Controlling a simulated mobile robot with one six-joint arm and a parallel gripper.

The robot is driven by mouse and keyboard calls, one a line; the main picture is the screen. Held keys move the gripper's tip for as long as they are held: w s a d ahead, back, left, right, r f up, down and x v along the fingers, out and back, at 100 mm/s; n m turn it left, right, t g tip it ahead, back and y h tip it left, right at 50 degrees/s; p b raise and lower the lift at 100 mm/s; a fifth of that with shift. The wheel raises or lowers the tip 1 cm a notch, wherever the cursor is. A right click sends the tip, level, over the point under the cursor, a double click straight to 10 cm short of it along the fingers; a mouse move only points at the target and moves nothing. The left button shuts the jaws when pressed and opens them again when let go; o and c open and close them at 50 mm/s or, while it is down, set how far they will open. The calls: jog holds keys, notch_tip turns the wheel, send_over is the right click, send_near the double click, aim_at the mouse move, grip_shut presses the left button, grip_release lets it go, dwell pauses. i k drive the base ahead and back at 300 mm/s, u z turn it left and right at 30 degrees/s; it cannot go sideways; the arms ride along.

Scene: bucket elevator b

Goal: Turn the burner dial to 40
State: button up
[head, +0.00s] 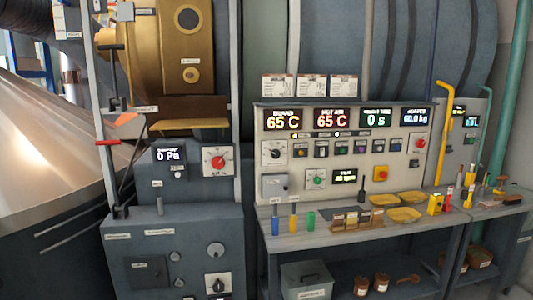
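The control panel (350,190) stands behind the bench. A dial with a dark knob on a white plate (274,152) is at its upper left, under a display reading 65 C (283,120). A green-knobbed dial (316,179) is lower on the panel. My gripper is not in view.
The bench (340,234) in front of the panel holds coloured cylinders, yellow trays (403,215) and small containers. A yellow pipe (441,135) rises at the panel's right. A red button (420,142) is on the panel. A metal cone (50,150) fills the left.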

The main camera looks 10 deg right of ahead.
aim_at(275, 153)
jog(key=u, duration=0.6)
jog(key=i, duration=1.45)
jog(key=u, duration=0.1)
